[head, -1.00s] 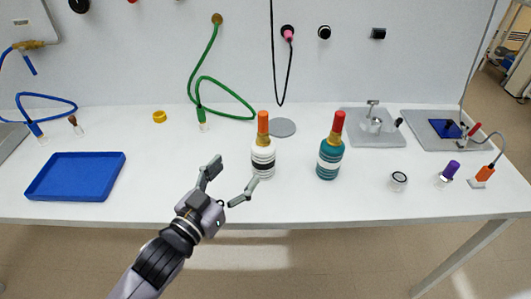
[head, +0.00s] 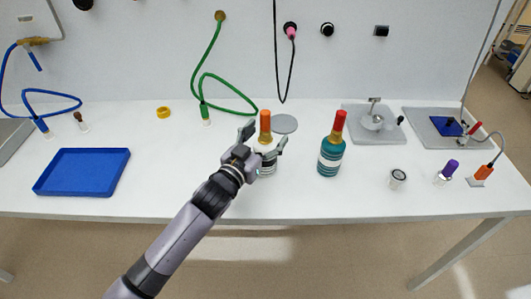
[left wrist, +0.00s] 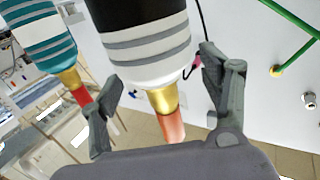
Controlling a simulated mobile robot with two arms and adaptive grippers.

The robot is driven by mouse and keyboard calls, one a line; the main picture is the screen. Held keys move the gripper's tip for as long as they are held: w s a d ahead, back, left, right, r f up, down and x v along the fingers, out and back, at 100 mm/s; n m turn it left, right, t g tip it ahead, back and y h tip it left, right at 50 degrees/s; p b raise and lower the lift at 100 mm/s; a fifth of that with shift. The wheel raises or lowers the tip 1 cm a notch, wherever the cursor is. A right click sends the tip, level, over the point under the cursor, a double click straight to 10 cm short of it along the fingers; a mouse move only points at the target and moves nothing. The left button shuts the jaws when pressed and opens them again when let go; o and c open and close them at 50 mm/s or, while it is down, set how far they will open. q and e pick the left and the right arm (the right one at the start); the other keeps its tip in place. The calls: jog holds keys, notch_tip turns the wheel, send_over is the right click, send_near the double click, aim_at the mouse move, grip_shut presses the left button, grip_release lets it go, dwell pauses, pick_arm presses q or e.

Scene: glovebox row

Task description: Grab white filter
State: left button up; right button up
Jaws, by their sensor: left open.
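The white filter (head: 265,121) is an upright bottle shape with dark bands, a gold neck and an orange top. It stands on the white table near the middle in the head view. My left gripper (head: 266,134) is open, with its fingers at either side of the filter's upper part, and hides some of its body. In the left wrist view the filter (left wrist: 150,45) appears upside down between the open fingers of the left gripper (left wrist: 160,67). Whether a finger touches it I cannot tell. My right gripper is not in view.
A teal filter with a red top (head: 330,158) stands to the right. A blue tray (head: 82,188) lies at the left. A grey disc (head: 285,123) lies behind the white filter. A small jar (head: 398,178) stands farther right. The table front is mostly clear.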

pick_arm(q)
jog(key=shift+c, duration=0.3)
grip_shut()
dwell(0.7)
